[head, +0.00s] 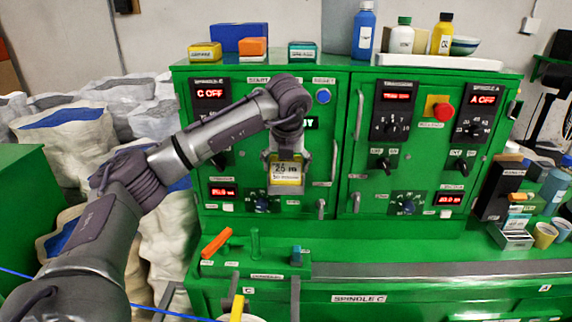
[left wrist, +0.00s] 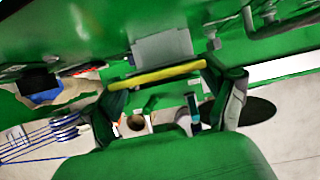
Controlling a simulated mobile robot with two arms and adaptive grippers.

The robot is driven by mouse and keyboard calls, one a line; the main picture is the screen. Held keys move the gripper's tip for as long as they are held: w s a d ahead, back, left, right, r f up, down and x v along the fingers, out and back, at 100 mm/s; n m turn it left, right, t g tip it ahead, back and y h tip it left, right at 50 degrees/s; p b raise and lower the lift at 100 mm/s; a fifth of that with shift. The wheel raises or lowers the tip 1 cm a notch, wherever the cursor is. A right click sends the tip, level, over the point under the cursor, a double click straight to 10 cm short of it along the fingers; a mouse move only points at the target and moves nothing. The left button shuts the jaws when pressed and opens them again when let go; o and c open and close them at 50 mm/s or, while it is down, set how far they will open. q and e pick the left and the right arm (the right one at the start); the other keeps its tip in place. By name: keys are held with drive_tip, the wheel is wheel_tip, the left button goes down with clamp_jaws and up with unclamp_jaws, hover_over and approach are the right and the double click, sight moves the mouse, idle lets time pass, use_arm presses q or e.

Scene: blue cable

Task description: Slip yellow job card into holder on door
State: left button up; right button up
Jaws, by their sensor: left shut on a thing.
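The yellow job card (head: 287,172), with a white panel and dark print, is upright in front of the left green door (head: 240,95). My left gripper (head: 286,160) is shut on it, with the fingers at the card's two sides. In the left wrist view the card (left wrist: 158,75) is a thin yellow strip seen edge-on across my left gripper (left wrist: 163,82). A grey plate, apparently the holder (left wrist: 163,47), is close beside the card at the door. Whether the card's edge is inside it I cannot tell. My right gripper is not in view.
Door handles (head: 359,115) and control panels (head: 390,115) are near the arm. A ledge with an orange lever (head: 216,243) is below. Bottles (head: 364,30) and small boxes (head: 253,46) stand on the cabinet top. White sacks (head: 75,140) are at the left.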

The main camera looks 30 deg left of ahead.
use_arm(q)
drive_tip(key=shift+f, duration=0.2)
idle(0.3)
drive_tip(key=o, duration=1)
drive_tip(key=shift+r, duration=0.2)
drive_tip(key=v, duration=1.1)
drive_tip(key=shift+s+r, duration=0.2)
drive_tip(key=shift+r, duration=0.05)
